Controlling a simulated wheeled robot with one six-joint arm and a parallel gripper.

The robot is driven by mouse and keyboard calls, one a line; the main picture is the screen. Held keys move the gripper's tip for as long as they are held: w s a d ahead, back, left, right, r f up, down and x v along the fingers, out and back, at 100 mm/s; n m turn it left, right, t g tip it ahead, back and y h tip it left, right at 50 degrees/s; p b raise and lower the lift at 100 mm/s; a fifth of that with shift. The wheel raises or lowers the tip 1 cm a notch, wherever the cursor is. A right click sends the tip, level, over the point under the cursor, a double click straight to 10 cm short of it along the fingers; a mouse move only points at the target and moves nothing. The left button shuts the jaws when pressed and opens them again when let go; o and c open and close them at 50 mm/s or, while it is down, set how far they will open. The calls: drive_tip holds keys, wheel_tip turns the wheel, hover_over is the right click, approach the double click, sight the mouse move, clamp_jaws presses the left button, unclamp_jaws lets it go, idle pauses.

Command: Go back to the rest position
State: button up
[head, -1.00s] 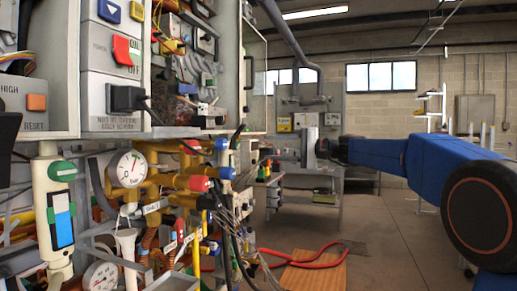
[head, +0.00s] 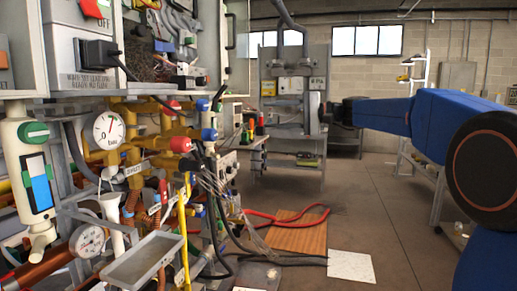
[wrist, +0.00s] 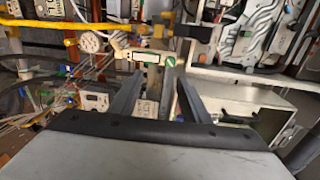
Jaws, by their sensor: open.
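My blue arm (head: 420,118) reaches in from the right side of the head view and points left. Its dark wrist end lies in front of the far bench. My gripper (wrist: 158,85) shows in the wrist view as two dark fingers set apart, with nothing held between them. Behind the fingers are a yellow pipe (wrist: 75,40), a small white gauge (wrist: 93,41) and a pale box (wrist: 235,105); I cannot tell their exact distance. In the head view the gripper's fingertips are too small to make out.
Heater panels with pipes, a round gauge (head: 108,131) and a grey tray (head: 143,259) crowd the left. Open floor (head: 375,205) spreads in the middle, with a white shelf rack (head: 407,100) behind.

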drive_tip(key=s+d+f+n+h, duration=0.1)
drive_tip(key=s+d+f+h, duration=0.4)
drive_tip(key=s+f, duration=0.8)
drive_tip(key=s+d+f+n+h, duration=0.2)
drive_tip(key=s+d+f+h, duration=0.3)
drive_tip(key=s+f, duration=0.9)
drive_tip(key=s+d+f+n+g+h, duration=0.1)
drive_tip(key=s+d+f+h, duration=0.5)
drive_tip(key=s+f, duration=0.8)
drive_tip(key=s+d, duration=0.3)
drive_tip(key=shift+s, duration=0.35)
